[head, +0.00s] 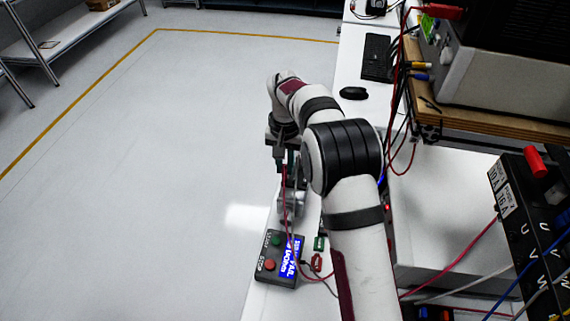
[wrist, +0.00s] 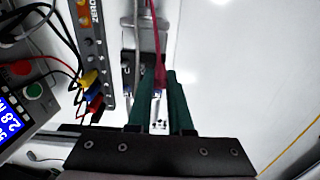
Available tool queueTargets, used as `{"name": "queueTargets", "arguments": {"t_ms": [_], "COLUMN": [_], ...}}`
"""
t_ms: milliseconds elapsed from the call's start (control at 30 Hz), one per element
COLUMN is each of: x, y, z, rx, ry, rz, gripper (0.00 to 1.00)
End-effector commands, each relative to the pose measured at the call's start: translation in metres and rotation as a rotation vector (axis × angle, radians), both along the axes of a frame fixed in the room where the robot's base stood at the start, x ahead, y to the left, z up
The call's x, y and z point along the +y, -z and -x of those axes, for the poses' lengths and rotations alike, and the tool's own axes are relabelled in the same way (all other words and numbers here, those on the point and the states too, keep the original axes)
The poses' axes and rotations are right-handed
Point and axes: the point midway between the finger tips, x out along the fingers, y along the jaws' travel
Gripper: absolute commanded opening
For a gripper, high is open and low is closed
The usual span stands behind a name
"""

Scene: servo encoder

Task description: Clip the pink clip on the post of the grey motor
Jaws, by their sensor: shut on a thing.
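My gripper (wrist: 161,112) is shut on the pink clip (wrist: 160,78), which sits between its two green fingers in the wrist view. A pink-red cable runs up from the clip, and pale metal shows below it. In the head view my gripper (head: 281,162) hangs over the bench's left edge, above and close to the grey motor (head: 291,203). The arm and gripper partly hide the motor there. I cannot make out the post, or whether the clip touches it.
A dark control box (head: 280,260) with a blue screen, green and red buttons stands in front of the motor. Yellow, blue and red plugs (wrist: 91,92) with cables line a panel (wrist: 91,40) in the wrist view. Bare floor (head: 150,180) lies left of the bench.

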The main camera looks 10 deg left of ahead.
Motion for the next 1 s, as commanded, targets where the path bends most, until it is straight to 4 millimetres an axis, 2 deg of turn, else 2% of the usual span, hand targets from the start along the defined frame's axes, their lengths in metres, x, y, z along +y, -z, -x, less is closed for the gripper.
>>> {"name": "queueTargets", "arguments": {"t_ms": [933, 967, 1000], "x": [0.0, 0.0, 0.0], "y": [0.0036, 0.0036, 0.0036], "z": [0.0001, 0.0001, 0.0001], "rx": [0.0, 0.0, 0.0], "ry": [0.0, 0.0, 0.0], "rz": [0.0, 0.0, 0.0], "gripper": [0.0, 0.24, 0.31]}}
